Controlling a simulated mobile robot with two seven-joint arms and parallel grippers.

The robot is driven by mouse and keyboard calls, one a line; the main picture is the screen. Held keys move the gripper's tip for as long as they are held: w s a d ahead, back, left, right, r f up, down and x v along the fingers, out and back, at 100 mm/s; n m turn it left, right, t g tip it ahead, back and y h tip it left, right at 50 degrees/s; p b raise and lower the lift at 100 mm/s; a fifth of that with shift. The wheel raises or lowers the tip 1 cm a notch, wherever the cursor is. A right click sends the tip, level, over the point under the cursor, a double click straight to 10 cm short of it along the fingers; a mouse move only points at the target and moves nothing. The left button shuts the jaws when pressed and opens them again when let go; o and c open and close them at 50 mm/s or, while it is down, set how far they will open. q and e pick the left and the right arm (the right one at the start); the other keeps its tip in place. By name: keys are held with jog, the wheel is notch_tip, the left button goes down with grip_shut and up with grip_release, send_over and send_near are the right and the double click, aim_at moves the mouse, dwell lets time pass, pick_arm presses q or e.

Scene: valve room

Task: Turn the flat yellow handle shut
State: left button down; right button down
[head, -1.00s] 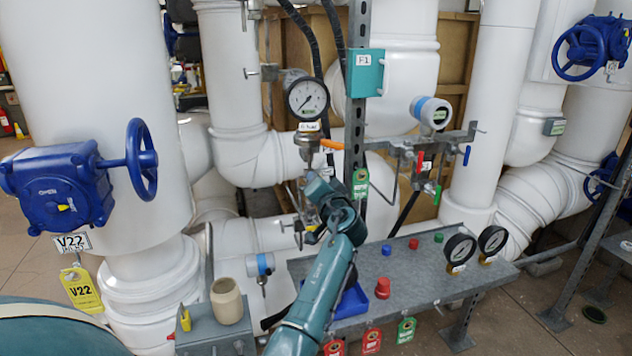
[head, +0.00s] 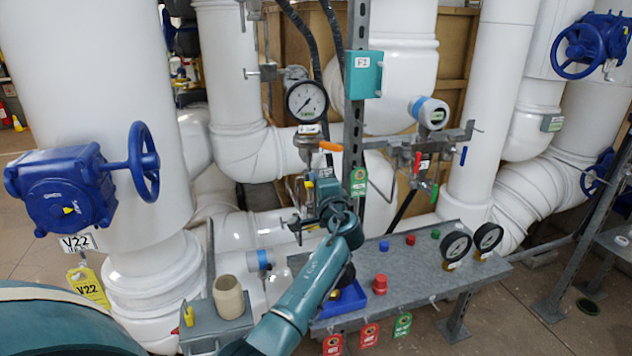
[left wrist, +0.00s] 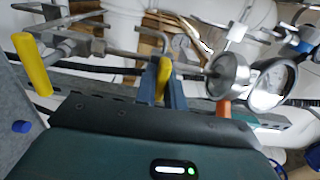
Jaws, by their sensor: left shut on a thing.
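My left gripper (head: 318,188) is at the pipework below the round gauge, its arm reaching up from the bottom of the head view. In the left wrist view its two blue-grey fingers are shut on a flat yellow handle (left wrist: 164,76), which stands between them. The handle's lower end is hidden by the gripper. In the head view the gripper mostly hides this handle. A second yellow handle (left wrist: 32,65) stands free on a pipe fitting at the left of the left wrist view. My right gripper is not in view.
A white-faced gauge (head: 307,100) and an orange lever (head: 330,146) are just above the gripper. A grey post (head: 354,120) stands close behind it. The grey shelf (head: 410,272) with buttons and two black gauges is to the right. A blue handwheel (head: 143,161) is at the left.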

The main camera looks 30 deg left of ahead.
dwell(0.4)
pick_arm(q)
jog(key=c, duration=1.5)
grip_release()
jog(key=b+v, duration=0.2)
jog(key=v, duration=1.1)
jog(key=shift+d, duration=0.1)
